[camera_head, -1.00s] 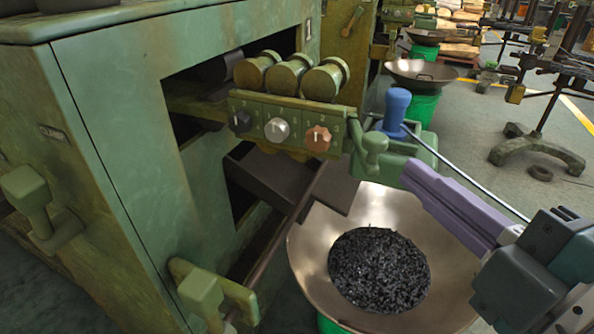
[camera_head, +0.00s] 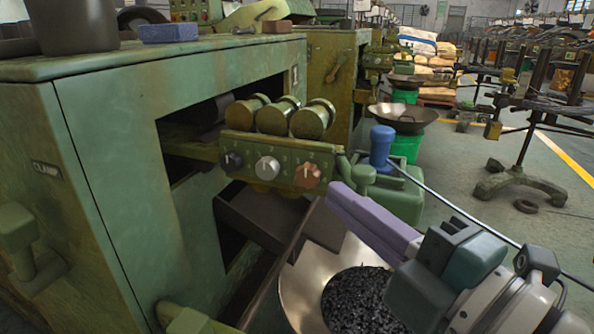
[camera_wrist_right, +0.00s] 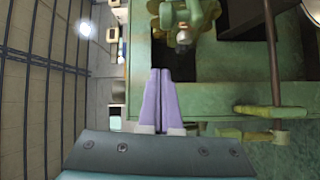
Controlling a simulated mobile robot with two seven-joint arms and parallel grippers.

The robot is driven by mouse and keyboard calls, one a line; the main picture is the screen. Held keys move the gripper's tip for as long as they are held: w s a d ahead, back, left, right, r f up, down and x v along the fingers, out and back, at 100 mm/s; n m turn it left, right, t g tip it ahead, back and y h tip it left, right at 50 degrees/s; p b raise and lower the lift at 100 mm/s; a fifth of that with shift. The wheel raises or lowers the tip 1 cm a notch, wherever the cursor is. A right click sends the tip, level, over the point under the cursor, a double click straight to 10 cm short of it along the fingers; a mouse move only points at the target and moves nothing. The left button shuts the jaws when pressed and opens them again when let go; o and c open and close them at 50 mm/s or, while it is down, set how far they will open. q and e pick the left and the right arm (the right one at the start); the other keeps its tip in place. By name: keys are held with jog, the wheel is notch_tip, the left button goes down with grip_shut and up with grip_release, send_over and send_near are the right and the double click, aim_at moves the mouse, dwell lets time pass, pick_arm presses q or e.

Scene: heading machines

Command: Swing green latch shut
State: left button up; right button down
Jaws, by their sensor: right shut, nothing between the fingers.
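Green knobbed handles that could be the latch show on the machine. One green knob (camera_head: 364,179) stands beside the blue-handled lever, one green handle (camera_head: 17,228) is on the near panel at far left, and one (camera_head: 187,322) is cut off at the bottom edge. I cannot tell which is the latch, or whether it is open. My right gripper (camera_head: 335,197) has purple fingers shut together and empty. Its tips are in front of the machine, left of the small knob in the picture; contact is unclear. In the right wrist view the shut fingers (camera_wrist_right: 160,72) point toward green machine parts. My left gripper is not in view.
The control panel (camera_head: 270,158) has three dials, with rollers (camera_head: 276,115) above. A blue lever handle (camera_head: 381,147) stands to its right. A wide metal bowl (camera_head: 306,281) of dark small pieces sits below. Open floor (camera_head: 450,160) lies at right.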

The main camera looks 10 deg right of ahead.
aim_at(366, 185)
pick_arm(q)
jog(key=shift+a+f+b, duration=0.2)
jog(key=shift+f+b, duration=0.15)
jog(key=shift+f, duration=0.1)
pick_arm(e)
jog(key=w+d, duration=0.1)
jog(key=w, duration=0.1)
jog(key=w+d, duration=0.1)
jog(key=w, duration=0.1)
jog(key=shift+w+d+f, duration=0.1)
jog(key=shift+d+f, duration=0.1)
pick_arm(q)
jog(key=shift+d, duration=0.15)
pick_arm(e)
jog(key=shift+d+n+y, duration=0.4)
jog(key=shift+d+y, duration=0.15)
jog(key=shift+y, duration=0.05)
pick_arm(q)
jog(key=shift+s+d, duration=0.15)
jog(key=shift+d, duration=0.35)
pick_arm(e)
jog(key=shift+g, duration=0.3)
jog(key=shift+d+y, duration=0.15)
jog(key=shift+y, duration=0.15)
